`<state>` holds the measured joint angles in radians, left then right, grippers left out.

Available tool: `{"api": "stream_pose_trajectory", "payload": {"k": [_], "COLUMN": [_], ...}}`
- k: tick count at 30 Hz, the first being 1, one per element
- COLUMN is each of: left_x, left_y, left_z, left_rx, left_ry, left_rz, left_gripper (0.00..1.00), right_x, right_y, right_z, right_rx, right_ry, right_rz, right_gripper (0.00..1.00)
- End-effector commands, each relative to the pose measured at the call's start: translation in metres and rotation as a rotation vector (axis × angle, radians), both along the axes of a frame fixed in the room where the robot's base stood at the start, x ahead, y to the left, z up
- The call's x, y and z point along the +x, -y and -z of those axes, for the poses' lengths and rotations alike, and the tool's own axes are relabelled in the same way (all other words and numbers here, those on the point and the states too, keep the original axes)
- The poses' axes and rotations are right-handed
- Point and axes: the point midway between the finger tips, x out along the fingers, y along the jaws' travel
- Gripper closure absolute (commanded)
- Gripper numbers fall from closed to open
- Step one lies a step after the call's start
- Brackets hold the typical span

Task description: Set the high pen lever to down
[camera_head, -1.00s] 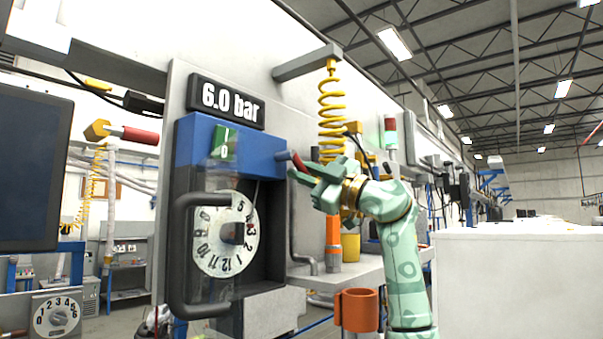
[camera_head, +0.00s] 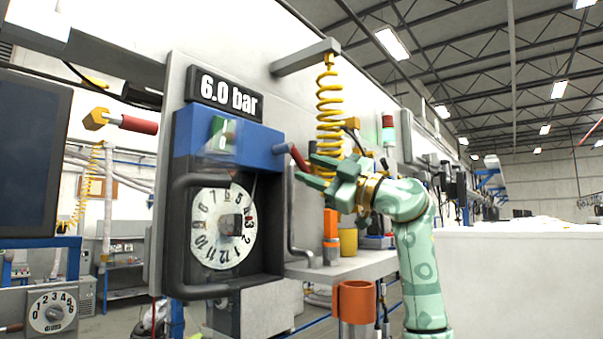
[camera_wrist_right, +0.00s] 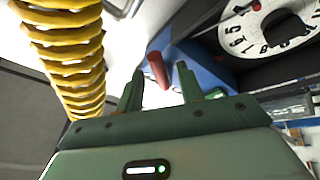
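A lever with a red grip (camera_head: 299,157) sticks out of the right side of the blue-topped dial box (camera_head: 225,143), slanting down to the right. It also shows in the right wrist view (camera_wrist_right: 158,70). I cannot tell for certain that this is the high pen lever. My right gripper (camera_head: 309,169) is open at the free end of the grip. In the right wrist view its fingers (camera_wrist_right: 161,78) stand apart, with the red grip just beyond and between their tips; contact is not clear. My left gripper is not in view.
A yellow coiled hose (camera_head: 330,105) hangs close beside my right gripper. A black handle (camera_head: 180,245) fronts the dial (camera_head: 224,228). A shelf (camera_head: 350,266) and orange holder (camera_head: 355,302) are below. Another red-handled part (camera_head: 138,125) is at left.

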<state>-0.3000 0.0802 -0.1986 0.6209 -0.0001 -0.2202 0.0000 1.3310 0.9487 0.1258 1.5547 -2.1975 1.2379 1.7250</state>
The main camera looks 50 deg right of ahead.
Motion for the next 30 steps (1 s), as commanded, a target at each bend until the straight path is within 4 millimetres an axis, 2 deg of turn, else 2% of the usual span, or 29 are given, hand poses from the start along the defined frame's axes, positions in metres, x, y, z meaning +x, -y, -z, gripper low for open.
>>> {"api": "stream_pose_trajectory", "payload": {"k": [1, 9, 15, 20, 30], "left_x": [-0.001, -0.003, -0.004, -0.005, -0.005], "left_y": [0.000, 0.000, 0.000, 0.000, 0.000], "left_z": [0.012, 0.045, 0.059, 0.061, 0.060], "left_rx": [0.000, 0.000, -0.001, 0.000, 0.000], "left_ry": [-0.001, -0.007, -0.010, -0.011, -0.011], "left_rz": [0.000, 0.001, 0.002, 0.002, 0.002], "left_gripper": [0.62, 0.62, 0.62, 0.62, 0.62], "right_x": [-0.012, -0.075, -0.105, -0.113, -0.113], "right_y": [0.004, 0.021, 0.028, 0.030, 0.030], "right_z": [0.012, 0.040, 0.050, 0.051, 0.050], "right_rx": [-0.002, -0.001, -0.001, -0.001, 0.000], "right_ry": [0.000, -0.003, -0.002, -0.001, -0.001], "right_rz": [0.005, 0.004, 0.001, -0.001, -0.001], "right_gripper": [0.63, 0.63, 0.63, 0.63, 0.63]}}
